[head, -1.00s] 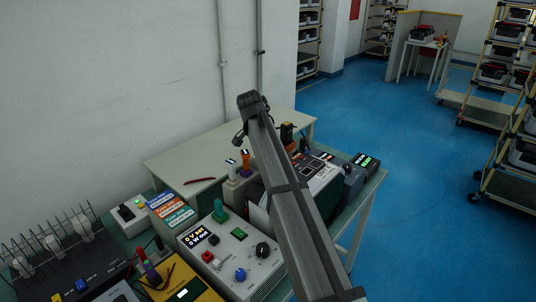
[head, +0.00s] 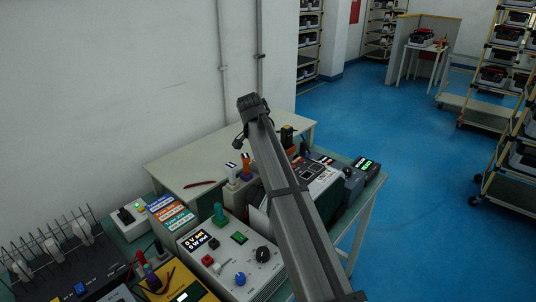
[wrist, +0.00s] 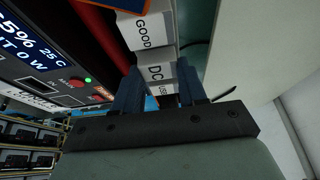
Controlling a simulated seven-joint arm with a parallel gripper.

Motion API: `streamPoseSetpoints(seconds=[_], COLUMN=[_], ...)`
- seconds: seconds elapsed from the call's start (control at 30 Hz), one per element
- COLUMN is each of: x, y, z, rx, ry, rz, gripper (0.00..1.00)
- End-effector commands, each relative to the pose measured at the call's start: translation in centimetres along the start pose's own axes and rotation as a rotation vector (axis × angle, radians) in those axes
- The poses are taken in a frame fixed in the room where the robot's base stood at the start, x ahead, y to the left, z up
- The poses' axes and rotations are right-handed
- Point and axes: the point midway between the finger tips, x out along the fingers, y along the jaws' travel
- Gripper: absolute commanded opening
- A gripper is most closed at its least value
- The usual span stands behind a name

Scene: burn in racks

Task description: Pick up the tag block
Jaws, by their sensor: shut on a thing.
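In the wrist view, white blocks with black lettering stand in a row. One reads "GOOD" (wrist: 145,31) and the one nearer to me reads "DC" (wrist: 155,72). My gripper (wrist: 158,88) has its two dark blue fingers on either side of a pale labelled tag block (wrist: 164,89) at the near end of the row. It is shut on this block, whose lettering is mostly cut off by the fingers and gripper body. I cannot tell whether the block is clear of its support. In the head view my arm hides the gripper and these blocks.
A panel with a lit display (wrist: 28,45) stands close on the left in the wrist view. In the head view, instruments, including a grey control box (head: 240,262), crowd the bench. The pale table (head: 215,165) behind is mostly clear except for a red item (head: 199,183).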

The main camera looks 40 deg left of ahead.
Motion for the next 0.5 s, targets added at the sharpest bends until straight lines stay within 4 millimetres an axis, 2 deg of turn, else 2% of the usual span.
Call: streamPoseSetpoints(seconds=[0.5], x=[-7.3], y=[-0.1], z=[-3.1], rx=[0.000], ry=[0.001], rz=[-0.001], gripper=[0.13])
